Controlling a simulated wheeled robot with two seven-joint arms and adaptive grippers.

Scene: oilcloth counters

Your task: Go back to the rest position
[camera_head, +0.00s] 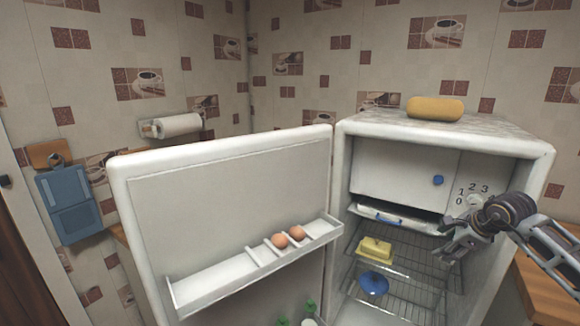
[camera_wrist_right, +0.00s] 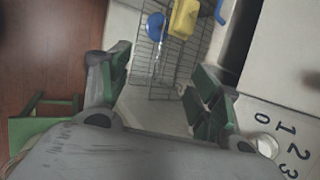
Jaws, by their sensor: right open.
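My right gripper (camera_head: 450,254) reaches in from the right, in front of the open fridge (camera_head: 540,150), near its right side. Its fingers (camera_wrist_right: 155,95) are apart and empty in the right wrist view. The fridge door (camera_head: 235,200) stands wide open to the left. Inside, a yellow butter dish (camera_head: 376,249) and a blue bowl-like thing (camera_head: 373,284) are on the wire racks; they also show in the wrist view as a yellow block (camera_wrist_right: 185,17) and a blue round (camera_wrist_right: 155,25). My left gripper does not show.
Two eggs (camera_head: 288,237) sit on the door shelf (camera_head: 215,278). A yellow loaf-shaped thing (camera_head: 435,108) lies on the fridge top. The freezer flap (camera_head: 400,172) has a blue knob. A paper roll (camera_head: 178,125) and a blue box (camera_head: 70,205) hang on the wall at left.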

